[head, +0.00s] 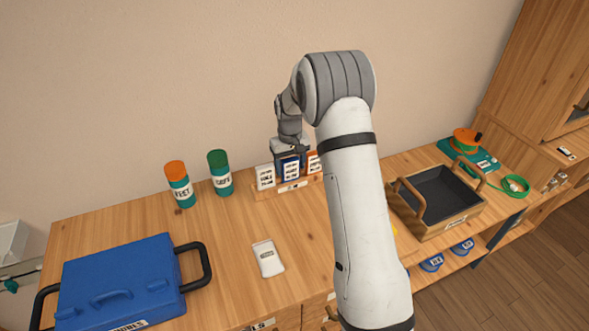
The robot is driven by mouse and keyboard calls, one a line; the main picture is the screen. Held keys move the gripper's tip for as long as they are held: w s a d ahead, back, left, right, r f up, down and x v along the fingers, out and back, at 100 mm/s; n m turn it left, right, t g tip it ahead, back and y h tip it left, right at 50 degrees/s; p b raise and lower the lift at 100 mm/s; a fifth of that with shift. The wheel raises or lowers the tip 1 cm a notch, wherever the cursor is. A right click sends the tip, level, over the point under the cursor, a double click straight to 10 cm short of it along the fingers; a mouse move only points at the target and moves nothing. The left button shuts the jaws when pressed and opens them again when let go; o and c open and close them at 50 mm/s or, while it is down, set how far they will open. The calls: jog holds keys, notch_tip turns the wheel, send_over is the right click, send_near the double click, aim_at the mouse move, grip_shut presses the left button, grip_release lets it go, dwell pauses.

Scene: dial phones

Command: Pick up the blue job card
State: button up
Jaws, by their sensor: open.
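The blue job card (282,161) stands upright in the middle of a wooden card rack (262,193) against the wall. It has a white label with dark print on its front. A white card (265,178) stands to its left and an orange card (313,156) to its right. My gripper (290,153) points down at the top of the blue card and is open. The fingertips overlap the card's top edge in the picture. I cannot tell whether they touch it or straddle it.
An orange-capped jar (180,187) and a green-capped jar (220,174) stand left of the rack. A white handheld device (268,258) lies in front. A blue case (120,280) is at the left, a wooden tray (445,229) at the right. My arm hides part of the tabletop.

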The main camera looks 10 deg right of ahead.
notch_tip(320, 180, down, 2)
jog(key=shift+f, duration=0.1)
jog(key=c, duration=0.7)
